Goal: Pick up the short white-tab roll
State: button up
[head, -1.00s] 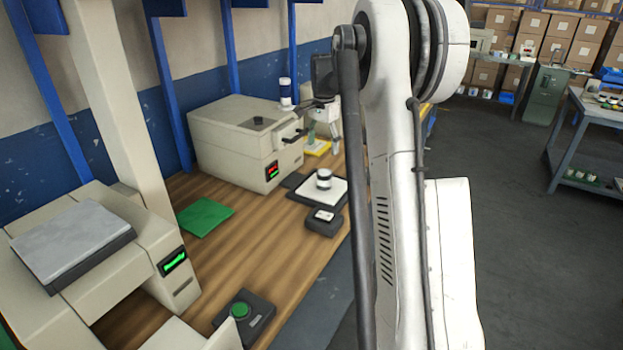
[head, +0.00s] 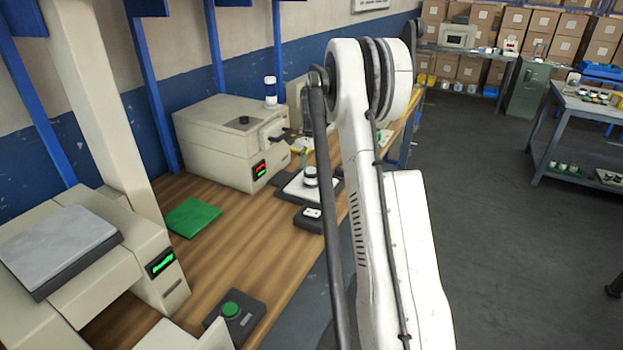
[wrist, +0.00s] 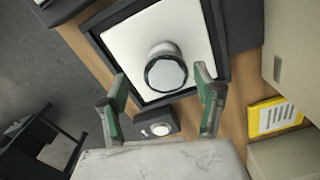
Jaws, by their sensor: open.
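A short roll with a white top and a dark band (head: 310,176) stands upright on a white plate with a dark frame (head: 293,188). In the wrist view the same roll (wrist: 166,72) appears nearly end-on, with a pale round face and a dark rim. A white tab cannot be made out. My gripper (wrist: 162,74) is open, its two green-lined fingers on either side of the roll in the picture. Nothing is held, and no contact with the roll shows. In the head view my arm hides most of the gripper.
A taller white and blue roll (head: 270,92) stands on the beige machine (head: 225,135) behind the plate. A small dark box (wrist: 156,125) sits beside the plate. A yellow labelled card (wrist: 273,117) lies to the right. A green mat (head: 192,217) and a green-button box (head: 235,315) lie on the bench.

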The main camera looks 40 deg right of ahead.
aim_at(311, 179)
jog(key=shift+w+a+f, duration=0.1)
jog(key=shift+w+f, duration=0.1)
jog(key=shift+f, duration=1.1)
jog(key=shift+w+a+f, duration=0.1)
jog(key=shift+w+f, duration=0.05)
jog(key=shift+f, duration=1.15)
jog(key=c, duration=1.5)
jog(key=shift+o, duration=0.2)
jog(key=shift+r, duration=0.1)
